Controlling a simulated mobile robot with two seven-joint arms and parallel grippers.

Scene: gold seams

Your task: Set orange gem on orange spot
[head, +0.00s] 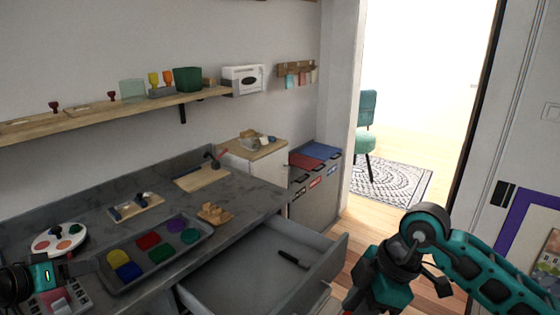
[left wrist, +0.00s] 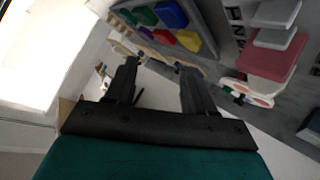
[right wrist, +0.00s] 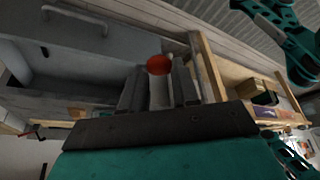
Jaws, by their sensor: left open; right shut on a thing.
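The round white palette (head: 58,240) with coloured spots lies on the grey counter at the far left in the head view. It also shows in the left wrist view (left wrist: 236,86). Which spot is orange is hard to tell at this size. A rounded red-orange piece (right wrist: 159,64), which looks like the orange gem, sits between the fingertips of my right gripper (right wrist: 158,74), away from the counter. My left gripper (left wrist: 157,66) is open and empty, near the counter's left end. In the head view, my left wrist shows at the left edge; my right fingertips are not clear.
A grey tray (head: 196,248) with several coloured pieces lies right of the palette. A drawer (head: 250,262) stands open below the counter, with a dark object (head: 292,259) inside. A wooden shelf (head: 110,108) runs above. Open floor lies toward the doorway.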

